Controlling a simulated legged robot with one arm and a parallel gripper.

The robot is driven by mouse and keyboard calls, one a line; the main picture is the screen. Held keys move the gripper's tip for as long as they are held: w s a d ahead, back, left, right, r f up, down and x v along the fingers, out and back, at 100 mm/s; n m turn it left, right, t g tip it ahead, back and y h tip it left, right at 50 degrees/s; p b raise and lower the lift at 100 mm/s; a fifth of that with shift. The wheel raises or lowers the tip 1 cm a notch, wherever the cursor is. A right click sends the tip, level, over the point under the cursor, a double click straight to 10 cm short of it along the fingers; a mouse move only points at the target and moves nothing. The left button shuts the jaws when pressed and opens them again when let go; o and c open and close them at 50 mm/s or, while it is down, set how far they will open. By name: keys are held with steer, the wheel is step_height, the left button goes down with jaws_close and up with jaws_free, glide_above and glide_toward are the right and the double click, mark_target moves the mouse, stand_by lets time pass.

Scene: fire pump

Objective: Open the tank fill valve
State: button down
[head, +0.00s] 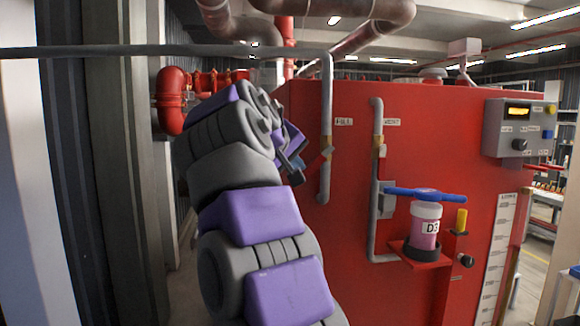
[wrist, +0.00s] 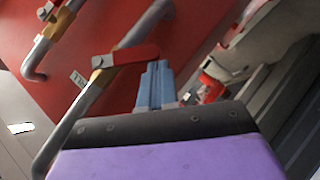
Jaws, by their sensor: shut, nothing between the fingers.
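The fill valve (head: 327,147) is a brass body on the grey vertical pipe beside the "FILL" label on the red tank. Its red lever (head: 315,163) sticks out to the left and slightly down, across the pipe's line. In the wrist view the brass body (wrist: 103,62) and the red lever (wrist: 128,56) show clearly. My gripper (wrist: 156,66) is shut and empty, its blue fingertips just beside the lever's free end. I cannot tell whether they touch it. In the head view my gripper (head: 299,162) is left of the valve, partly hidden by my wrist.
The vent pipe (head: 376,180) with its own brass valve stands to the right. A bracket with a pink-filled cylinder (head: 425,225) and blue handle juts from the tank (head: 460,150). A grey control box (head: 520,127) is at right. A grey wall column (head: 125,160) stands left.

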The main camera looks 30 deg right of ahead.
steer(key=shift+s+d+f+n+t+h+b, duration=0.2)
steer(key=shift+d+f+n+h+b, duration=0.4)
steer(key=shift+f+n+h+b, duration=0.4)
steer(key=shift+s+d+f+n+t+h+b, duration=0.2)
steer(key=shift+d+f+n+h+b, duration=0.5)
steer(key=shift+h+b, duration=0.5)
steer(key=shift+s+d+f+n+t+h+b, duration=0.2)
steer(key=shift+d+f+n+h+b, duration=0.45)
steer(key=shift+n+h+b, duration=0.4)
steer(key=shift+f, duration=0.1)
steer(key=shift+a, duration=0.1)
